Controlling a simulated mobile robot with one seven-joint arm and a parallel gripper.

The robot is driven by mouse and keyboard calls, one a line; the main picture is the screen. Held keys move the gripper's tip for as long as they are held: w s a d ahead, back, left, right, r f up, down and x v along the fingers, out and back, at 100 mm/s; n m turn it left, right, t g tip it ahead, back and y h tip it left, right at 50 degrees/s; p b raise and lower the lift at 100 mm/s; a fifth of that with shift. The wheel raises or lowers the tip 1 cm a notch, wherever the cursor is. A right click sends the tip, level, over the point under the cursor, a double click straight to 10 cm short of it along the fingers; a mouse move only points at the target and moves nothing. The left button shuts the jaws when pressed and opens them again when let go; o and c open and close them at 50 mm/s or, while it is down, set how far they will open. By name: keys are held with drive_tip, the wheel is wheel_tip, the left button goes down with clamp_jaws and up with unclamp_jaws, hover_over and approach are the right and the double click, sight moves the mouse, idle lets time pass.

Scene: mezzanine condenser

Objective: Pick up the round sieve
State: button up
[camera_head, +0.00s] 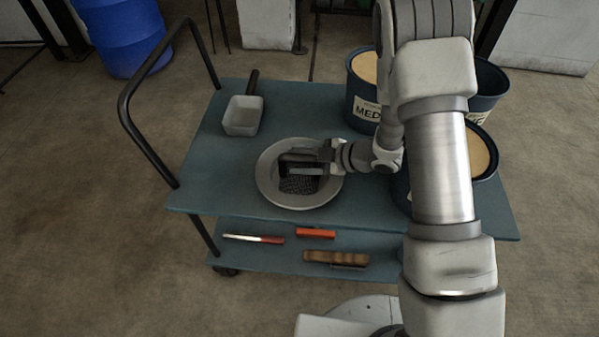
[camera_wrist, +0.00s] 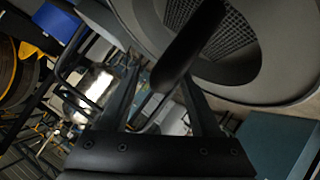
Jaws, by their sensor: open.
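The round sieve (camera_head: 268,190) lies on the top of the blue-green cart, a grey ring with a dark mesh middle. My gripper (camera_head: 290,163) reaches in from the right over its mesh, with its fingers apart and hiding part of it. In the wrist view the sieve's wide rim and mesh (camera_wrist: 252,92) fill the upper right. A dark rounded bar (camera_wrist: 188,45) reaches across the mesh to between the open fingers of my gripper (camera_wrist: 160,75). I see no clear contact, and I cannot tell whether the bar belongs to the sieve.
A white scoop (camera_head: 243,116) with a dark handle lies at the cart's back left. Labelled blue buckets (camera_head: 361,108) stand to the right. The cart's top (camera_head: 215,180) is clear left of the sieve. A dark push rail (camera_head: 150,150) rises at its left edge. Tools (camera_head: 336,259) lie on the lower shelf.

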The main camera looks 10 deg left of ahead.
drive_tip(key=shift+w+a+f, duration=0.1)
drive_tip(key=shift+a, duration=0.1)
clamp_jaws()
idle(1.3)
